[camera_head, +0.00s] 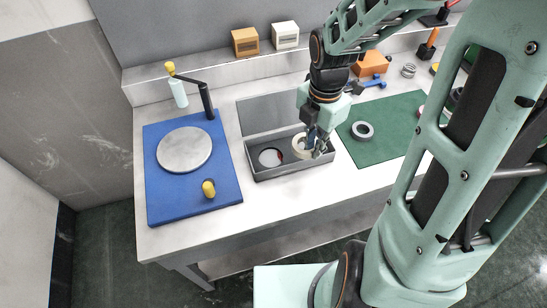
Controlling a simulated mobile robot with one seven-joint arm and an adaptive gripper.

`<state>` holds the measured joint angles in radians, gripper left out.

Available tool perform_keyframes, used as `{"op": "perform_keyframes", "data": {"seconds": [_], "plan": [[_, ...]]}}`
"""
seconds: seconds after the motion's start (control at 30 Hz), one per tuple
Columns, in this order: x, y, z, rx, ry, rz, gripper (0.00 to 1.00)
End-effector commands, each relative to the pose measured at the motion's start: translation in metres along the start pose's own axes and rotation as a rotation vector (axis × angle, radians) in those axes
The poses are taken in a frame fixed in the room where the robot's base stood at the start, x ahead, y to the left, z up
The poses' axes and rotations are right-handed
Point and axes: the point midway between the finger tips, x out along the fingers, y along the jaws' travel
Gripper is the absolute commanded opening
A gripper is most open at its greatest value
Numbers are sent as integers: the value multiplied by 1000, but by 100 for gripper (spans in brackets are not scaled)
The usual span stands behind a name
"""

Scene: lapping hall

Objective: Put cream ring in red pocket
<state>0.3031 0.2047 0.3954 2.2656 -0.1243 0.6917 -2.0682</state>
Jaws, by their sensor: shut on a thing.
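A cream ring (298,147) is in the jaws of my gripper (313,149), over the right part of a grey open box (290,172). The fingers cover part of the ring. I cannot tell whether it touches the box floor. The box has a round white pocket or disc (268,157) in its left part. A thin red patch (281,155) shows beside it, near the ring. Most of the red pocket is hidden or too small to make out.
A blue board (165,205) with a grey disc and yellow knobs lies at the left. Small boxes (245,41) stand on the back ledge. White bench shows in front of the box.

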Motion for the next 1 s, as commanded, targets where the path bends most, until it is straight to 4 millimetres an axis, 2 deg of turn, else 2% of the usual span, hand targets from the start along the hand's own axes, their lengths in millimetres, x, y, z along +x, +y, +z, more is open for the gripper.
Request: {"op": "perform_keyframes", "data": {"seconds": [0.03,0.2,0.4,0.73,0.9,1.0], "plan": [[8,13,-7,-9,3,0,0],[26,51,-23,-8,2,-1,0],[60,75,-33,-3,2,-1,0],[80,91,-38,0,0,1,0],[106,92,-40,-1,1,-3,0],[113,93,-39,0,-1,0,0]]}}
